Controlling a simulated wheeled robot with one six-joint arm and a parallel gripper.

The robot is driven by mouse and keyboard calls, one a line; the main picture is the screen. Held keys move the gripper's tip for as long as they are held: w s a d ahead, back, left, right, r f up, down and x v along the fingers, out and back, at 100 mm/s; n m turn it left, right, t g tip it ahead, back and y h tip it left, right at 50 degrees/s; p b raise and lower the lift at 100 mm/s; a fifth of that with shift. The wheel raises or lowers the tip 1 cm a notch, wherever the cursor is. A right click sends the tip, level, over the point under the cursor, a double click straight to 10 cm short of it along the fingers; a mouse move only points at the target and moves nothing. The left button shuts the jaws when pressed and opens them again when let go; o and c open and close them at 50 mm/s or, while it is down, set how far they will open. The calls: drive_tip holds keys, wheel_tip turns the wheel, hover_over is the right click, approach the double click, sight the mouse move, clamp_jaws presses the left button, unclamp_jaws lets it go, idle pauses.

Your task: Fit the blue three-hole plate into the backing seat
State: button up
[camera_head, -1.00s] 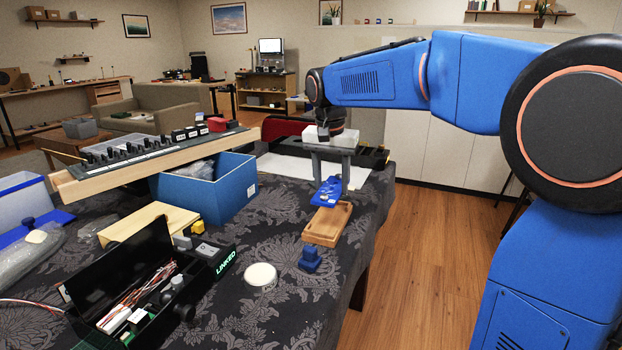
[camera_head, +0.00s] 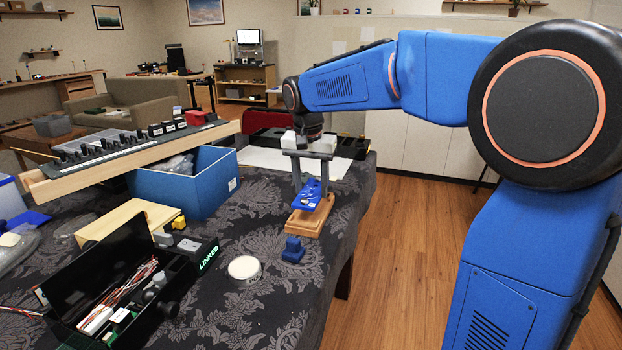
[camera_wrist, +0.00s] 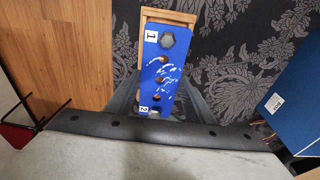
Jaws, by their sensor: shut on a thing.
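The blue three-hole plate (camera_head: 306,194) is held between the fingers of my gripper (camera_head: 310,186), tilted above the wooden backing seat (camera_head: 318,220). In the wrist view the plate (camera_wrist: 165,70) shows a row of holes, white marks, a label "1" at the far end and "2" near the fingers. A grey hexagonal spot shows beside the "1". The wooden seat (camera_wrist: 168,16) shows around the plate's far end and left edge, and the plate covers most of it. I cannot tell whether plate and seat touch.
A small blue knobbed piece (camera_head: 293,250) stands just in front of the seat. A white round disc (camera_head: 244,268) and an open black box (camera_head: 120,290) lie to the left. A blue bin (camera_head: 190,188) stands behind. The table's right edge is close to the seat.

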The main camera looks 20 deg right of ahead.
sight(311, 193)
drive_tip(key=shift+f, duration=1)
drive_tip(key=shift+f, duration=1.15)
idle(0.9)
drive_tip(key=o, duration=1.2)
drive_tip(key=r, duration=0.5)
drive_tip(key=s+a+r, duration=0.1)
drive_tip(key=r, duration=0.5)
drive_tip(key=s+r, duration=0.1)
drive_tip(key=r, duration=0.5)
drive_tip(key=shift+s+a+r, duration=0.1)
drive_tip(key=shift+a+r, duration=0.05)
drive_tip(key=shift+a, duration=0.05)
